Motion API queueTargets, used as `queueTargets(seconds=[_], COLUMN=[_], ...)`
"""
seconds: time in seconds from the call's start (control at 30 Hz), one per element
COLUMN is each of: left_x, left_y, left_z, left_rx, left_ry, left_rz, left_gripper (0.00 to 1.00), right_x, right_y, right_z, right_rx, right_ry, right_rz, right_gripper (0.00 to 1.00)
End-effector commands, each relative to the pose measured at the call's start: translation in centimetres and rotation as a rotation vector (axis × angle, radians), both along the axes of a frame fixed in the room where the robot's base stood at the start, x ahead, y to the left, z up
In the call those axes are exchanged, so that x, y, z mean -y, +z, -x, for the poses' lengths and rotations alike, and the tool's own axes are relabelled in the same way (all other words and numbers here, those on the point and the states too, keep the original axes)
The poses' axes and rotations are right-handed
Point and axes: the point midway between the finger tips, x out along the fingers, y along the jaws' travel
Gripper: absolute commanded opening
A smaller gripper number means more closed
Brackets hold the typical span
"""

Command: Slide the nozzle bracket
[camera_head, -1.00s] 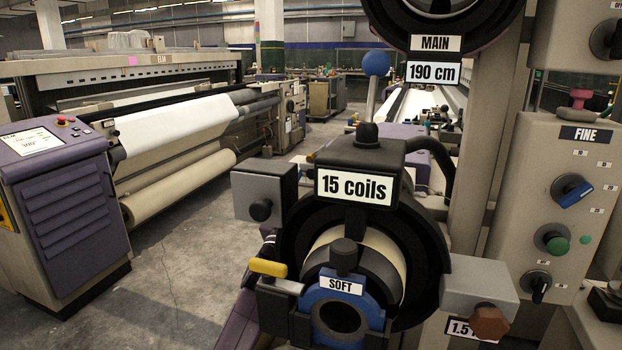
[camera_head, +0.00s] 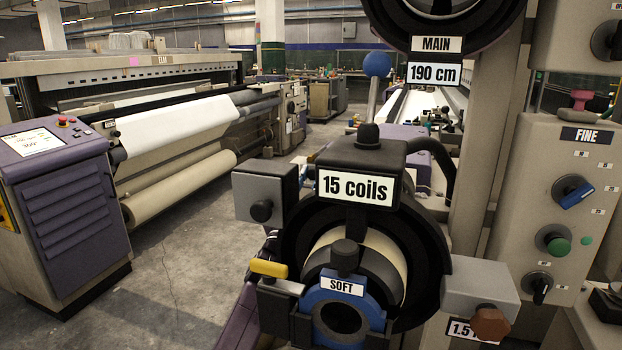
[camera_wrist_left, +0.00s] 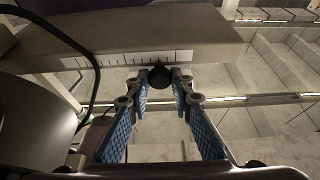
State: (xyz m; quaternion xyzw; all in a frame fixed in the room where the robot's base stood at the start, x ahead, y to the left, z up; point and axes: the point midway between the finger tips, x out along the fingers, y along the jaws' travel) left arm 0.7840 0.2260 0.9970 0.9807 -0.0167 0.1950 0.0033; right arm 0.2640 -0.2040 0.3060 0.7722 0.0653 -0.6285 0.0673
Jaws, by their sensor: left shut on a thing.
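My left gripper (camera_wrist_left: 160,82) shows in the left wrist view, its two blue-padded fingers closing at their tips on a dark round knob (camera_wrist_left: 158,73). A small red pointer stands at the top of the knob, against a white graduated scale (camera_wrist_left: 115,61) on a beige bar (camera_wrist_left: 200,38). I cannot tell for sure which part is the nozzle bracket; the knob's link to it is hidden. In the head view, the gripper's fingers cannot be made out. My right gripper is not in view.
A yarn feeder labelled "15 coils" (camera_head: 359,187) with a blue "SOFT" ring (camera_head: 378,313) fills the head view's middle. A control box marked "FINE" (camera_head: 532,222) stands at right. A purple console (camera_head: 65,205) stands at left. Open concrete floor (camera_head: 180,255) lies between.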

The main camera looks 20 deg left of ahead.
Motion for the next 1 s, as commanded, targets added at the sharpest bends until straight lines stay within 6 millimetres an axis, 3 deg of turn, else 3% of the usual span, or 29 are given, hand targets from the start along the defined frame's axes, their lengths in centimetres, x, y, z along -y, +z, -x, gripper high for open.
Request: queueTargets(seconds=[0.13, 0.4, 0.73, 0.77, 0.9, 1.0], left_x=[0.6, 3.9, 4.1, 4.1, 4.0, 4.0], left_y=[-0.1, -0.1, -0.1, -0.1, -0.1, -0.1], left_z=[0.0, 0.1, 0.1, 0.1, 0.1, 0.1], left_rx=[0.0, 0.001, -0.001, -0.001, -0.001, -0.001], left_ry=[-0.002, -0.004, -0.001, -0.001, 0.0, 0.0], left_rz=[0.002, 0.004, 0.0, 0.0, 0.0, 0.0], left_gripper=[0.0, 0.0, 0.0, 0.23, 0.38, 0.38], right_x=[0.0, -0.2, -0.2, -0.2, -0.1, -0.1], right_y=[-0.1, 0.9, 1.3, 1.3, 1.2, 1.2], right_z=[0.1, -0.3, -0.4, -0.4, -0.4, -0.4], right_rx=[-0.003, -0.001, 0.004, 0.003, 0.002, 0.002], right_ry=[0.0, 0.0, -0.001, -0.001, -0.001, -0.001], right_rz=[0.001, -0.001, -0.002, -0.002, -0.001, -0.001], right_gripper=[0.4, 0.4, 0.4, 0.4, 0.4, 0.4])
